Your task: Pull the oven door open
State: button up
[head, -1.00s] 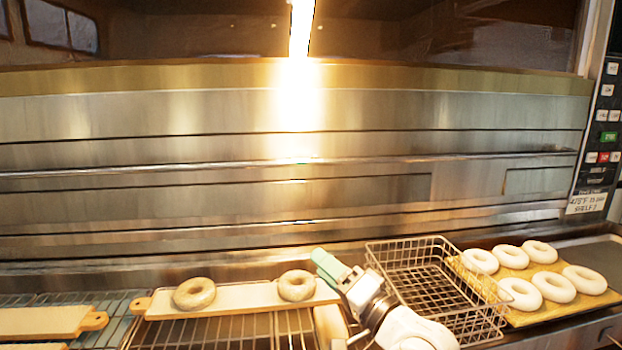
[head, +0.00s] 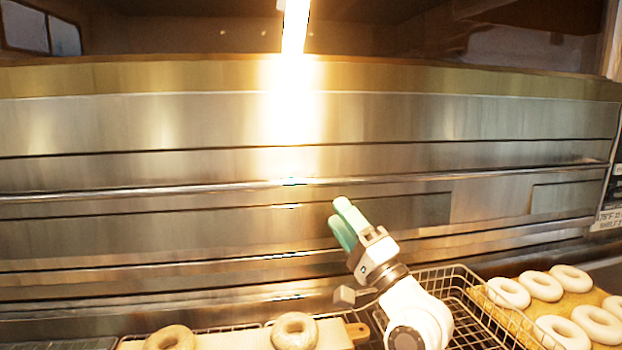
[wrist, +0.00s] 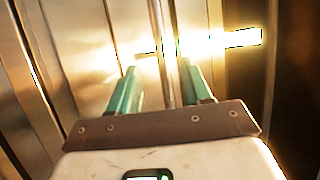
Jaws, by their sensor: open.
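The oven front (head: 120,230) is a wide wall of stainless steel panels, and no panel stands visibly ajar. A long thin horizontal bar (head: 180,190) runs across it in the head view. My gripper (head: 338,212) has green fingers and is open and empty, in front of the panels just below the bar in the picture. In the wrist view my gripper (wrist: 158,70) shows both fingers apart, with the bar (wrist: 161,40) running upright in the picture between them. I cannot tell whether the bar is inside the jaws or still beyond the fingertips.
Below my gripper stand a wire basket (head: 447,272), a board with bagels (head: 294,331) and a tray of white dough rings (head: 541,286). A bright lamp (head: 295,25) glares on the steel. The space before the upper panels is clear.

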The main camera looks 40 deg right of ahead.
aim_at(314, 182)
jog(key=p+x, duration=0.3)
jog(key=x, duration=0.7)
jog(key=shift+w, duration=0.1)
grip_shut()
dwell(0.3)
